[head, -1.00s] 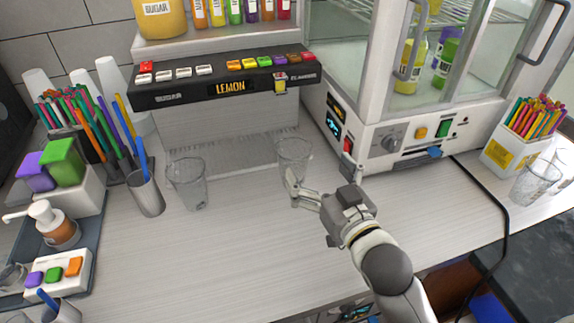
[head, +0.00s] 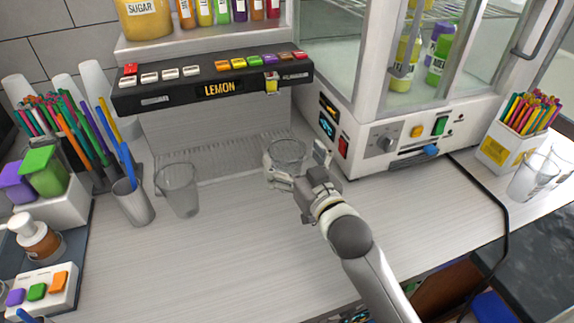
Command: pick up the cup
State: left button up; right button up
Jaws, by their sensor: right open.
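A clear cup (head: 288,152) stands upright at the front of the dispenser's ribbed drip area, below the right part of the button panel. My right gripper (head: 297,163) is open at this cup, one finger on its near left side and the other on its right. The cup's lower part is partly hidden by the gripper, and I cannot tell whether the fingers touch it. A second clear cup (head: 178,189) stands upright to the left, apart from the gripper. My left gripper is not in view.
The dispenser's dark button panel (head: 215,82) overhangs behind the cups. A white glass-doored machine (head: 400,140) stands close on the right. A metal holder with blue straws (head: 133,203) stands left of the second cup. The counter in front is clear.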

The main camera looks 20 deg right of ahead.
aim_at(281, 140)
jog(key=shift+w+a+f+p, duration=0.1)
jog(key=shift+w+p, duration=0.05)
jog(key=shift+w, duration=0.75)
jog(key=shift+w+a+f+p, duration=0.1)
jog(key=shift+w+p, duration=0.05)
jog(key=shift+w, duration=0.75)
jog(key=shift+s+r, duration=0.1)
jog(key=c, duration=0.8)
